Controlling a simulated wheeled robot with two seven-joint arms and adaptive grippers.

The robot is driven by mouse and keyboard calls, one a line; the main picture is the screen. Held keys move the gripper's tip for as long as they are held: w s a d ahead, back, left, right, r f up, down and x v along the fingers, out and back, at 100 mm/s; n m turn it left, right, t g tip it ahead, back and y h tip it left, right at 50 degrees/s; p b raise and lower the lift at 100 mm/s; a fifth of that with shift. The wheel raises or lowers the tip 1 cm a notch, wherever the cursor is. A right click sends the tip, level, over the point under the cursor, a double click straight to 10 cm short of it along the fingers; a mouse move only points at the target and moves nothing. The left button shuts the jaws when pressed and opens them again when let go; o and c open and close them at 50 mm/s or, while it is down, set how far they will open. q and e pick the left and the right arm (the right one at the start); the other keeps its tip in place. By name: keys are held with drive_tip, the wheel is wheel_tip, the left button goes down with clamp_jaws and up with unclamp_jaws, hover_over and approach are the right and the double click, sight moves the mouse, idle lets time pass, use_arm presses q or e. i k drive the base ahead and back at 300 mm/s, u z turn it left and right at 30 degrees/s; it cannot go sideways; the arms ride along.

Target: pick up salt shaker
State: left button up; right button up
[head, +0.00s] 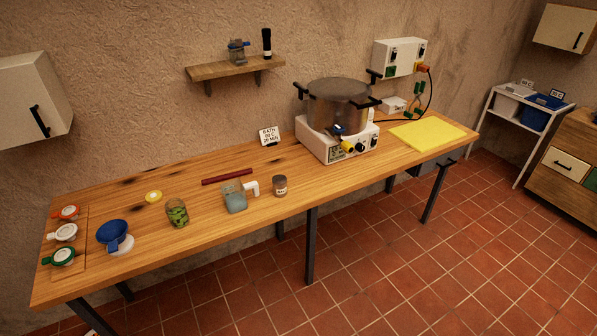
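A small, squat jar with a grey top and a darker brownish body (280,186) stands upright near the front edge of the wooden workbench, right of its middle. It looks most like the salt shaker, but it is too small to be sure. Nothing touches it. Neither of my grippers is in the head view.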

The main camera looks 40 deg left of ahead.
sight(279, 181)
drive_tip(key=i, duration=3.45)
drive_tip(key=u, duration=2.2)
drive_tip(key=i, duration=0.4)
drive_tip(key=u, duration=1.2)
